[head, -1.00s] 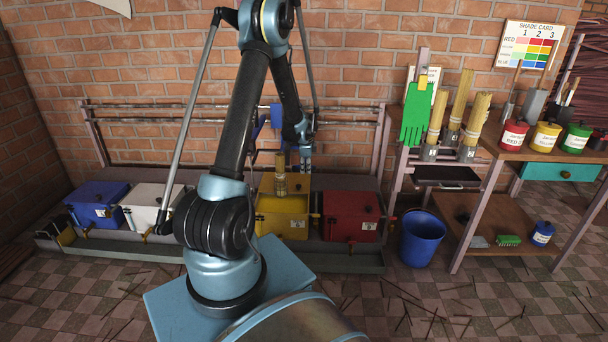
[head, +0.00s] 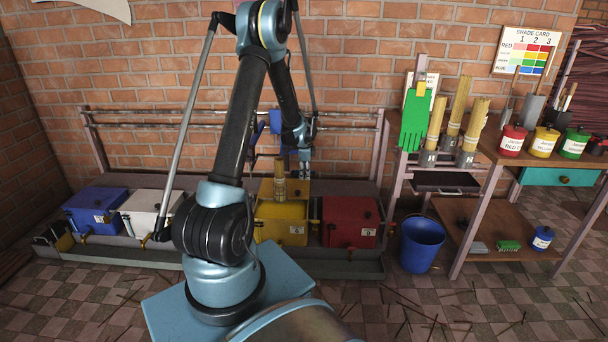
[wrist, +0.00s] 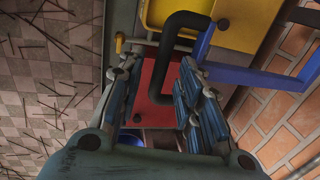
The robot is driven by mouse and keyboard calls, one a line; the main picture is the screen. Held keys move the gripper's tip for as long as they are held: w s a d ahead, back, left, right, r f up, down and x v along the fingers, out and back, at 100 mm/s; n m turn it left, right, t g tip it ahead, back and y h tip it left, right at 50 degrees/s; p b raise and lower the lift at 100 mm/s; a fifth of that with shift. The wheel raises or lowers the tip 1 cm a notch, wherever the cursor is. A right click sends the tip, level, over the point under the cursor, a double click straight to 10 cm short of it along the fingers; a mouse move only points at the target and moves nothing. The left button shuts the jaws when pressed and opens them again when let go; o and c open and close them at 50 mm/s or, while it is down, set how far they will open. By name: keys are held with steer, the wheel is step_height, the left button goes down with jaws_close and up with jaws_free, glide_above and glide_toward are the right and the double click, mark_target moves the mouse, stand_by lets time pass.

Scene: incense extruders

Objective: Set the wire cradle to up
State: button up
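My gripper (head: 304,160) is above the gap between the yellow box (head: 281,220) and the red box (head: 350,222). In the wrist view its two fingers (wrist: 160,95) stand apart. A black bent bar (wrist: 172,52) reaches between them, its end close to the right finger; I cannot tell whether they touch. A blue bar (wrist: 203,45) runs beside the black bar, and blue parts (head: 275,120) show behind my arm in the head view. These may belong to the wire cradle, but I cannot tell for sure. My arm hides much of that spot.
A bundle of sticks (head: 280,180) stands at the yellow box. A blue box (head: 94,210) and a white box (head: 150,210) are left. A blue bucket (head: 422,243) stands right, before a shelf (head: 470,225). Rails (head: 150,125) run along the wall.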

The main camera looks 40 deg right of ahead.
step_height(320, 180, up, 11)
steer(key=s+a, duration=0.1)
steer(key=shift+s+a+r, duration=0.15)
steer(key=shift+s+a, duration=0.15)
stand_by(0.6)
